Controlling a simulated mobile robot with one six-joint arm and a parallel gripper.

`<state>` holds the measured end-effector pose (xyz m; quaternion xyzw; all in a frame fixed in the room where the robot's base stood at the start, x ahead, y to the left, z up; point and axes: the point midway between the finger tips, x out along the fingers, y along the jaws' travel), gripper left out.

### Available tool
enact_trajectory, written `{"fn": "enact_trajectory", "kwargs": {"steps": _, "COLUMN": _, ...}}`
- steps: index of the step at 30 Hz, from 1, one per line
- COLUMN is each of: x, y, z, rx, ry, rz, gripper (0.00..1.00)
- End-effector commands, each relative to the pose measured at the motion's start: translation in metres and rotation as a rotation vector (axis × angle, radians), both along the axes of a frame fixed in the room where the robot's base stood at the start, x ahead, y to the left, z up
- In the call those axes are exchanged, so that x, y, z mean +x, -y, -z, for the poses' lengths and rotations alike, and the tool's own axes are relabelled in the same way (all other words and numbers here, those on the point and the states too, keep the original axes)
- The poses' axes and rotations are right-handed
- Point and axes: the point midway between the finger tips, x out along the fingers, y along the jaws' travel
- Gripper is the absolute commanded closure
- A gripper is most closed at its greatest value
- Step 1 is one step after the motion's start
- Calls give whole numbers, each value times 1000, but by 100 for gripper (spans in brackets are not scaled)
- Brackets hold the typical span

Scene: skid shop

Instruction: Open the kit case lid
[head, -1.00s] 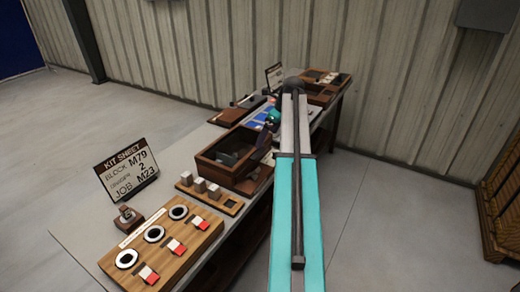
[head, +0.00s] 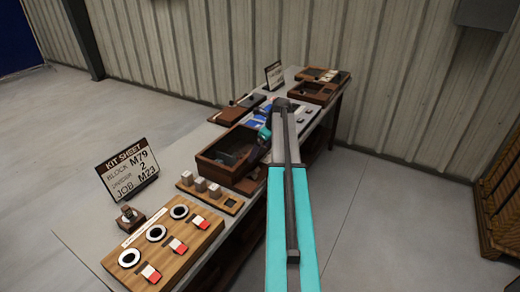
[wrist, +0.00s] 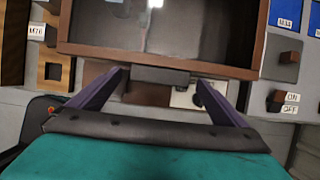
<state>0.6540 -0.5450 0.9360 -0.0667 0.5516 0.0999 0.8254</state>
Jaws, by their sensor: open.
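The kit case (head: 204,164) is a brown wooden box on the bench, with a dark inside. In the wrist view its frame (wrist: 262,45) surrounds a dark, glossy panel that looks like a see-through lid lying flat. A dark tab (wrist: 160,75) sticks out from the middle of its near edge. My gripper (wrist: 161,80) is open, its two purple fingers apart on either side of the tab; I cannot tell whether they touch it. In the head view my gripper (head: 264,138) is at the right side of the case, partly hidden by my arm.
A kit sheet sign (head: 127,169) stands at the left. A wooden board with rings and red-white tags (head: 165,242) is at the near end. A strip with grey blocks (head: 208,190) lies close before the case. Trays (head: 313,92) stand at the far end. An ON/OFF switch (wrist: 276,101) is at right.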

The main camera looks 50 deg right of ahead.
Motion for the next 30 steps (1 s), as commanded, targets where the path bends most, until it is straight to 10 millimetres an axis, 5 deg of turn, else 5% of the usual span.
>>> {"fn": "enact_trajectory", "kwargs": {"steps": 8, "x": 0, "y": 0, "z": 0, "rx": 0, "ry": 0, "rz": -1, "gripper": 5}}
{"fn": "enact_trajectory", "kwargs": {"steps": 18, "x": 1, "y": -2, "z": 0, "rx": 0, "ry": 0, "rz": -2, "gripper": 62}}
{"fn": "enact_trajectory", "kwargs": {"steps": 30, "x": 8, "y": -7, "z": -9, "rx": -7, "ry": -28, "rz": -12, "gripper": 62}}
